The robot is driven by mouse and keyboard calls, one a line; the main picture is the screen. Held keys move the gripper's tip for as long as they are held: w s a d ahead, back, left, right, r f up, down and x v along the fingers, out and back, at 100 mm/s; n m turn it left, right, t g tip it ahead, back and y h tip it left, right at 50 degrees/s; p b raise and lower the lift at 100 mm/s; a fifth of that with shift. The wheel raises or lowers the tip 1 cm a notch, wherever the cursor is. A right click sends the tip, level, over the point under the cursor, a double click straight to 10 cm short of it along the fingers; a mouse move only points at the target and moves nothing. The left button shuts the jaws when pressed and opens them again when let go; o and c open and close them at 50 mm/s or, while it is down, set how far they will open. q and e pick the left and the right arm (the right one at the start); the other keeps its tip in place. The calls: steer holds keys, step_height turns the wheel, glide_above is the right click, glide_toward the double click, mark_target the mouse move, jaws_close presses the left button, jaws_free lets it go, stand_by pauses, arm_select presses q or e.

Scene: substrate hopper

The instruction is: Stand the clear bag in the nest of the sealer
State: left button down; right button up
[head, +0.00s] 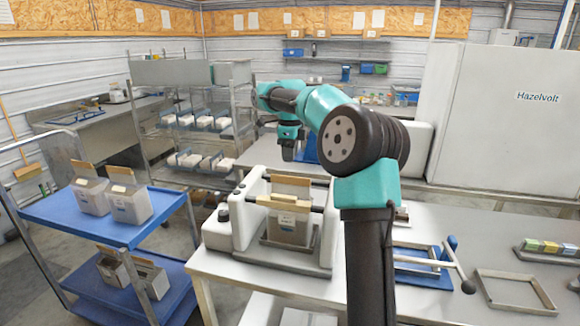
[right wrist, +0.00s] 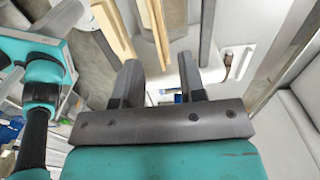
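The sealer (head: 217,232) is a white two-sided machine on the bench, with dark rods and a tan bar across its front. A pale greyish bag (head: 288,228) with a small label and a tan top edge stands upright between its side housings. The bar crosses in front of its upper part, and its base sits within a grey frame, the nest (head: 282,257). My right gripper (head: 293,152) points down above and behind the sealer, apart from the bag. In the right wrist view its two fingers (right wrist: 160,82) are spread with nothing between them. My left gripper is not seen.
A blue two-shelf cart (head: 75,213) at left carries several similar bags. A wire rack (head: 190,150) with trays stands behind it. To the right on the bench are a blue fixture (head: 425,270), an empty metal frame (head: 512,290) and a block tray (head: 548,247). My right arm hides some bench.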

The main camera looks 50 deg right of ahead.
steer(key=shift+r, duration=0.45)
stand_by(0.3)
